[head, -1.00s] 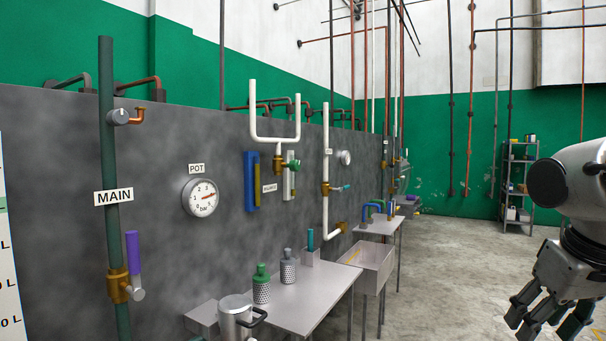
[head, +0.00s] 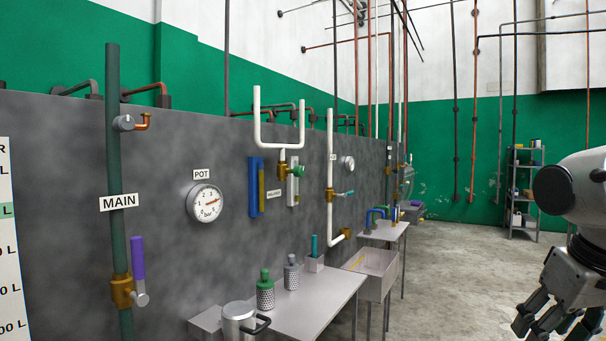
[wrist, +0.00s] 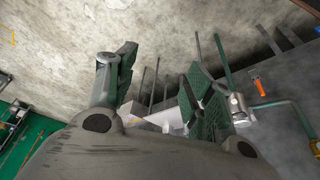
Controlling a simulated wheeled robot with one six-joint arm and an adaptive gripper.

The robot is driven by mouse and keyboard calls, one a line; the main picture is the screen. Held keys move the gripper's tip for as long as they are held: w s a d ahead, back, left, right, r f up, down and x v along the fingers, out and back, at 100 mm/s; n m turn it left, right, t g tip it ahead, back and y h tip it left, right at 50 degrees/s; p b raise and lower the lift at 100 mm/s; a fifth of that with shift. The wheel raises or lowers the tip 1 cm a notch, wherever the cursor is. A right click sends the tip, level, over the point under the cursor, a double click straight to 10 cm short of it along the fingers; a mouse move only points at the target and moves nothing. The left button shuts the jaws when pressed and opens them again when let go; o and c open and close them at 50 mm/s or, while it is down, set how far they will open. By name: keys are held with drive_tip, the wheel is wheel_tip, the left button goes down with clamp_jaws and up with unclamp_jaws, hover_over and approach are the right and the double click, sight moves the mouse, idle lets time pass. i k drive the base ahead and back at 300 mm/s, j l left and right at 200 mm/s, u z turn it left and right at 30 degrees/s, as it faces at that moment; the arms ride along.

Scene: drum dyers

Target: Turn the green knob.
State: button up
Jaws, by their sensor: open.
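The green knob (head: 299,170) sits on the brass fitting below the white U-shaped pipe (head: 281,145), on the grey wall in the head view. It is small there, and its exact setting cannot be told. My gripper (head: 548,325) is at the lower right of the head view, well to the right of the knob and apart from it. In the wrist view my gripper (wrist: 160,90) has its two fingers spread wide with nothing between them. The knob cannot be made out in the wrist view.
A steel table (head: 318,292) with a pot (head: 238,322) and bottles stands below the knob along the wall. A sink (head: 372,279) and another table are farther back. A shelf rack (head: 524,190) stands at the far wall. The concrete floor (head: 445,270) between is clear.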

sight(298, 172)
drive_tip(key=i+l+u, duration=0.1)
drive_tip(key=u, duration=0.75)
drive_tip(key=i+l+u, duration=0.35)
drive_tip(key=l+u, duration=0.2)
drive_tip(key=l, duration=0.15)
drive_tip(key=i+l+u, duration=0.1)
drive_tip(key=l+u, duration=0.15)
drive_tip(key=l, duration=0.15)
drive_tip(key=i+l, duration=0.15)
drive_tip(key=l, duration=0.45)
drive_tip(key=i+l+u, duration=0.15)
drive_tip(key=l, duration=0.5)
drive_tip(key=i+l, duration=0.1)
drive_tip(key=l, duration=0.5)
drive_tip(key=i+l+u, duration=0.1)
drive_tip(key=l, duration=1.15)
drive_tip(key=i+z, duration=0.15)
drive_tip(key=z, duration=0.15)
